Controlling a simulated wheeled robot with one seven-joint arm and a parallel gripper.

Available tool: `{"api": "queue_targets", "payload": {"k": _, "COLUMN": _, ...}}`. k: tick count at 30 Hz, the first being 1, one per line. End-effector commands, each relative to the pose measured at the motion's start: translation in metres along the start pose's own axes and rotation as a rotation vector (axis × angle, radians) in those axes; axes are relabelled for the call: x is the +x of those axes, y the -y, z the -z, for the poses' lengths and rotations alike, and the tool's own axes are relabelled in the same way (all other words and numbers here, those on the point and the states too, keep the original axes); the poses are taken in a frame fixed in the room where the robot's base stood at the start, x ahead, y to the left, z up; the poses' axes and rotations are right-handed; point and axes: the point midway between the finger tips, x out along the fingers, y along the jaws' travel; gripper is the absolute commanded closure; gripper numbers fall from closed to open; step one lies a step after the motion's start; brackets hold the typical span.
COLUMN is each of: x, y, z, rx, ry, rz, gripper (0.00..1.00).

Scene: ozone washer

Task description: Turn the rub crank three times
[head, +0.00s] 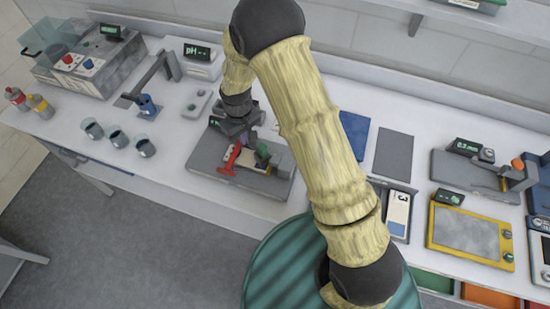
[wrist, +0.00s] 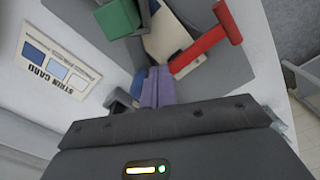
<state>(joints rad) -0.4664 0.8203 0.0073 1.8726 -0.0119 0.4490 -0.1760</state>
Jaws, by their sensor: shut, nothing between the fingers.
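The rub crank is a red bar with a short red crosspiece (head: 230,159), on a grey machine base (head: 272,186) in the middle of the bench. In the wrist view the red crank (wrist: 204,46) lies just right of and beyond my fingertips. My gripper (head: 239,141) is above the machine, close behind the crank. Its purple fingers (wrist: 158,86) are together with nothing between them. Whether a finger touches the crank's near end, I cannot tell.
A stain card (wrist: 58,62) lies beside the machine in the wrist view. Several beakers (head: 118,138) stand left of the machine. A blue pad (head: 354,134) and a grey pad (head: 394,154) lie to the right. The bench's front strip left of the machine is clear.

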Motion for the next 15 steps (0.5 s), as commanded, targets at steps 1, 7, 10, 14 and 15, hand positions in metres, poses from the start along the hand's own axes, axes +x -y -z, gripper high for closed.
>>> {"api": "queue_targets", "payload": {"k": 1, "x": 0.0, "y": -0.003, "z": 0.0, "rx": 0.002, "ry": 0.0, "rz": 0.0, "gripper": 1.0}}
{"api": "queue_targets", "payload": {"k": 7, "x": 0.0, "y": -0.018, "z": 0.003, "rx": 0.002, "ry": -0.002, "rz": 0.0, "gripper": 1.0}}
{"api": "queue_targets", "payload": {"k": 10, "x": 0.0, "y": -0.023, "z": 0.003, "rx": 0.0, "ry": -0.001, "rz": 0.0, "gripper": 1.0}}
{"api": "queue_targets", "payload": {"k": 14, "x": 0.0, "y": -0.023, "z": 0.003, "rx": -0.001, "ry": -0.001, "rz": 0.0, "gripper": 1.0}}
{"api": "queue_targets", "payload": {"k": 15, "x": 0.0, "y": -0.023, "z": 0.003, "rx": -0.001, "ry": -0.001, "rz": 0.0, "gripper": 1.0}}
